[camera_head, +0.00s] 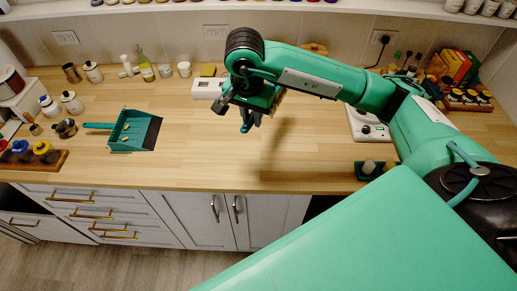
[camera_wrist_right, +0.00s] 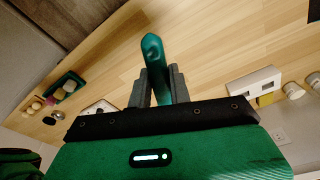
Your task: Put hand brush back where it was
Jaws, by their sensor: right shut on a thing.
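My right gripper (camera_head: 252,113) is above the middle of the wooden counter, shut on the teal hand brush (camera_head: 246,127). In the right wrist view, the brush's rounded teal handle (camera_wrist_right: 153,52) sticks out from between the two grey fingers (camera_wrist_right: 158,86). The brush's bristles are hard to make out behind the gripper. A teal dustpan (camera_head: 136,131) with a few small yellowish bits in it lies on the counter at the left, apart from the gripper. My left gripper is not in view.
The wooden counter (camera_head: 215,150) is clear between the dustpan and my right arm. A white box-like device (camera_head: 207,88) stands just left of the gripper. A small dark green tray (camera_head: 362,172) sits at the front edge. Bottles and jars line the back.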

